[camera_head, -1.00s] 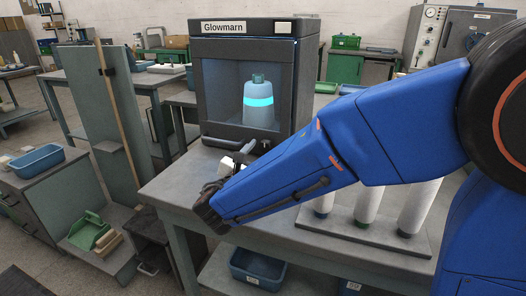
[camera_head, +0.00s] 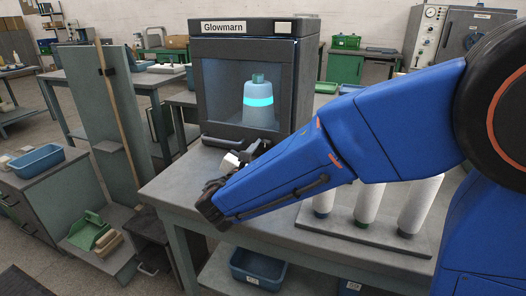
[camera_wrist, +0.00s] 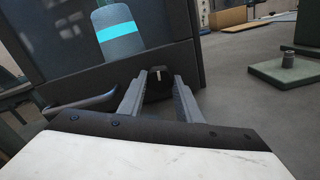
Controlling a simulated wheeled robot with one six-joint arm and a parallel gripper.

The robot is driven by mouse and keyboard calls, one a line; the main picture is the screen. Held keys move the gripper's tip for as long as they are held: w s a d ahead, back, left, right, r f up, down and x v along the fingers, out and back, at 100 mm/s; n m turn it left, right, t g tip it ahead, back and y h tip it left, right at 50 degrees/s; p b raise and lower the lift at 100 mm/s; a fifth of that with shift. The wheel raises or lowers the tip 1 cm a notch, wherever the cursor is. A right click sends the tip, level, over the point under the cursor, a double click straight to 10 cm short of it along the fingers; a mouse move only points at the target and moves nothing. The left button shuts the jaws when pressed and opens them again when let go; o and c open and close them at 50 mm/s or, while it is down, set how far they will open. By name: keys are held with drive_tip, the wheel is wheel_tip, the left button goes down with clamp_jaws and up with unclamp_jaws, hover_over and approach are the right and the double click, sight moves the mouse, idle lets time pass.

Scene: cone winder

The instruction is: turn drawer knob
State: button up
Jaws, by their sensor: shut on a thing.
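A dark round knob (camera_wrist: 158,86) with a white mark sits low on the front of the dark machine labelled Glowmarn (camera_head: 222,27). The white mark on the knob stands nearly upright in that view. In the head view, my gripper (camera_head: 255,151) is at the lower right of the machine's front, and the knob cannot be made out there. A bar handle (camera_wrist: 85,104) is left of the fingers.
A pale blue bottle (camera_head: 258,118) with a glowing cyan band stands inside the machine. The machine is on a grey table (camera_head: 172,193). A board (camera_head: 385,239) with several white cones on pegs is to the right, partly behind my arm.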

idle(0.3)
drive_tip(key=o, duration=1)
drive_tip(key=shift+o, duration=0.2)
drive_tip(key=v, duration=1.7)
drive_tip(key=shift+s, duration=0.2)
